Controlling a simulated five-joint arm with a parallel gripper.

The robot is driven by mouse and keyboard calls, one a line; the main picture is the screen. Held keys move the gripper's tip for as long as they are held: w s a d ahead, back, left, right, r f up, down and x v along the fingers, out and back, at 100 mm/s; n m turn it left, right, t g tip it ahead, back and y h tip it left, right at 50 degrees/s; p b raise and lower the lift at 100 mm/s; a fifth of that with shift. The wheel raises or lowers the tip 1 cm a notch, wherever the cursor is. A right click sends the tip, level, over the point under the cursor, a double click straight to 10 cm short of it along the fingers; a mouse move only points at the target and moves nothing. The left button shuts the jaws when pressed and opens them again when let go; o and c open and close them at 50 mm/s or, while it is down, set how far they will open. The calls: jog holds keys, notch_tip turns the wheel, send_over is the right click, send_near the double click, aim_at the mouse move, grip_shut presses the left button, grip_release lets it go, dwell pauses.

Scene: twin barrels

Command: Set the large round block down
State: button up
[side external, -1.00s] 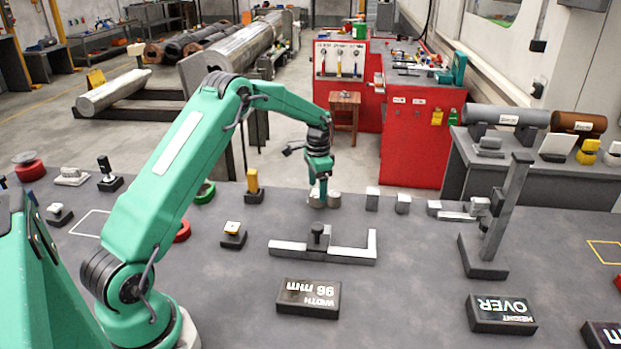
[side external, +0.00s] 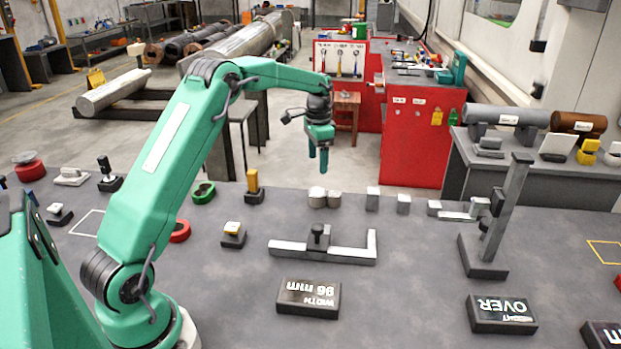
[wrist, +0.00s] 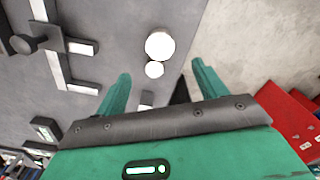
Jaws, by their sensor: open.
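The large round block (side external: 317,196) stands on the grey bench near its far edge. It shows as a white disc in the wrist view (wrist: 159,45). A smaller round block (side external: 334,200) stands close beside it on the right and is a smaller disc in the wrist view (wrist: 154,69). My gripper (side external: 318,168) hangs above the two blocks, fingers down and clear of them. In the wrist view its green fingers (wrist: 161,82) are spread apart with nothing between them.
Pale blocks (side external: 372,198) stand right of the round ones. An L-shaped fixture (side external: 345,253) lies in front, with a "WIDTH 96 mm" sign (side external: 308,298) nearer. A tall gauge post (side external: 497,215) stands at right. A yellow-topped piece (side external: 253,187) is at left. Open bench lies between fixture and gauge.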

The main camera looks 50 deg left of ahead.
dwell(0.3)
jog(key=s+d+r+n+t, duration=0.2)
jog(key=s+d+r+t, duration=0.1)
jog(key=s+d+r, duration=1.05)
jog(key=s+d+t, duration=0.1)
jog(key=s+d, duration=0.2)
jog(key=s, duration=0.6)
jog(key=s+d+f+n+t, duration=0.1)
jog(key=s+d, duration=0.3)
jog(key=s, duration=0.5)
jog(key=shift+s+f+n+t, duration=0.25)
jog(key=shift+f+n+t, duration=0.05)
